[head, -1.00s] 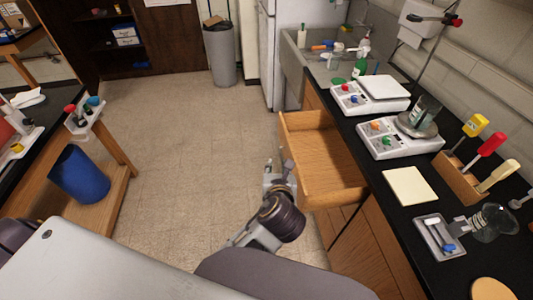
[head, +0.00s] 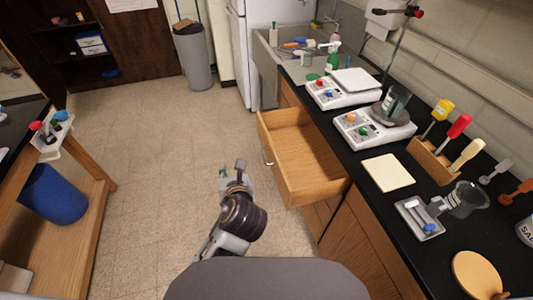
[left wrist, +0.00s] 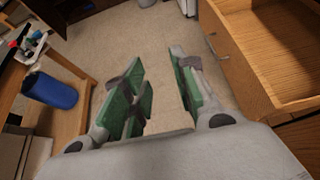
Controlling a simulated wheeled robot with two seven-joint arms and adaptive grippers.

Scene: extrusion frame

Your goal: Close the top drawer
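The wooden top drawer (head: 304,152) is pulled out from the bench on the right in the head view, and it looks empty. Its metal handle (head: 266,157) is on the front panel facing left. My left gripper (head: 235,170) is to the left of the drawer front, apart from it, with floor visible between them. In the left wrist view the gripper (left wrist: 155,85) has its green-padded fingers spread, with only floor between them. The drawer (left wrist: 275,45) shows at the upper right there, beside the right finger. My right gripper is not in view.
The black benchtop (head: 368,211) holds balances, a paper pad, bottles and tools. A blue bin (head: 52,195) sits on the shelf of a wooden table at left. A grey trash can (head: 194,58) stands at the back. The tiled floor between is clear.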

